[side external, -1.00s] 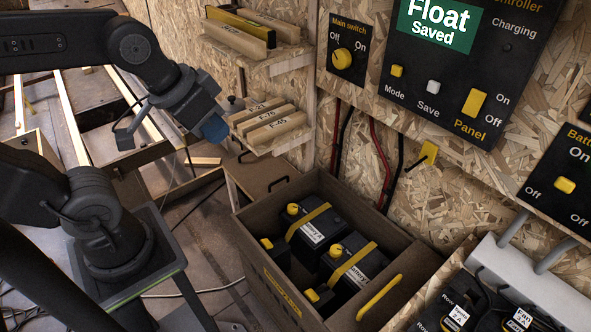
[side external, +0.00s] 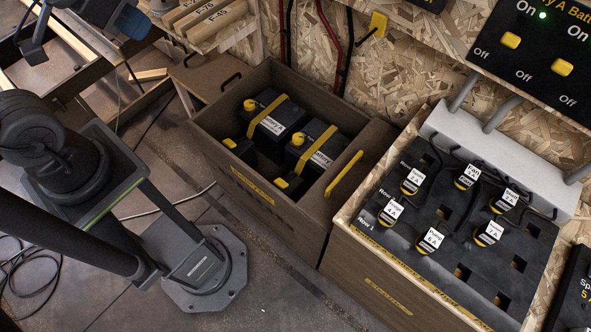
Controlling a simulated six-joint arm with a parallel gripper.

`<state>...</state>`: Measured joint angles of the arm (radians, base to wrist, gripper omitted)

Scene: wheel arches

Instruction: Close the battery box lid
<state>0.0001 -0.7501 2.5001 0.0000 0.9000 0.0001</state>
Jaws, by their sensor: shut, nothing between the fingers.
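The battery box (side external: 222,165) is a brown open-topped wooden box with a yellow label on its front. Inside, black batteries (side external: 272,122) with yellow straps and caps show uncovered. A brown panel (side external: 372,150) with a yellow handle (side external: 344,173) lies at the box's right end, clear of the batteries; it appears to be the lid, drawn aside. My gripper (side external: 128,22) is at the top left with blue tips, partly cut off by the picture's edge. It is shut and empty, up and left of the box, touching nothing that I can see.
A fuse board (side external: 440,245) with several labelled plugs stands right of the box. A shelf with wooden blocks (side external: 205,20) is close right of my gripper. A yellow hook (side external: 377,24) and red and black cables are on the wall behind.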

